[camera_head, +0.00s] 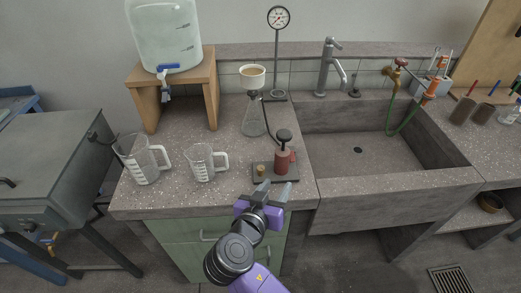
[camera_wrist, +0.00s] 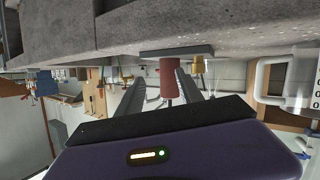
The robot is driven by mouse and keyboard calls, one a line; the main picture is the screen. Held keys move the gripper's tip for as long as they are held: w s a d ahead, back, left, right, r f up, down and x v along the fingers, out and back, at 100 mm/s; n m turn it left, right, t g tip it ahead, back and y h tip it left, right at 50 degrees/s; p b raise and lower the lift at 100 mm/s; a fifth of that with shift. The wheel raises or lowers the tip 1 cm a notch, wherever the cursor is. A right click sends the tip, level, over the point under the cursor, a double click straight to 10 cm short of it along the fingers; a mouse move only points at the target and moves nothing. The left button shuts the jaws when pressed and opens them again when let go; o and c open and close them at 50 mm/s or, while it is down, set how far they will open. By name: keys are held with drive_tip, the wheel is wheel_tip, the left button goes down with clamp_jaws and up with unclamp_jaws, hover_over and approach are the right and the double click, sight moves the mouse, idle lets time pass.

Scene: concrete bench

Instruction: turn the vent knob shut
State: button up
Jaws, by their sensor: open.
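A hand pump with a red body (camera_head: 282,161) and a dark top handle stands on a dark base plate (camera_head: 262,179) near the bench's front edge. A small brass knob (camera_head: 261,170), which looks like the vent knob, stands on the plate's left part. My gripper (camera_head: 275,187) is open and empty in front of the plate. The wrist view is upside down; there the red body (camera_wrist: 168,72) shows beyond and between the fingers (camera_wrist: 160,78), and the brass knob (camera_wrist: 198,66) lies outside the right finger. The knob's turn position is too small to tell.
Two clear measuring jugs (camera_head: 143,160) (camera_head: 203,163) stand left of the pump. A flask with a funnel (camera_head: 254,118) stands behind it, near a gauge on a post (camera_head: 277,50). A stone sink (camera_head: 340,190) is on the right. The bench front left of the plate is clear.

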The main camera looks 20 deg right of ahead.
sight(261, 169)
drive_tip(key=a+t+y, duration=0.1)
drive_tip(key=a+r+n+y+p, duration=0.1)
drive_tip(key=y, duration=0.1)
drive_tip(key=w+a+n+t+y+p, duration=0.1)
drive_tip(key=shift+a+r+t+y, duration=0.3)
drive_tip(key=shift+r+y, duration=0.1)
drive_tip(key=shift+w+a, duration=0.1)
drive_tip(key=shift+w, duration=0.1)
drive_tip(key=p+x, duration=0.1)
drive_tip(key=x, duration=0.6)
drive_tip(key=shift+w, duration=0.2)
clamp_jaws()
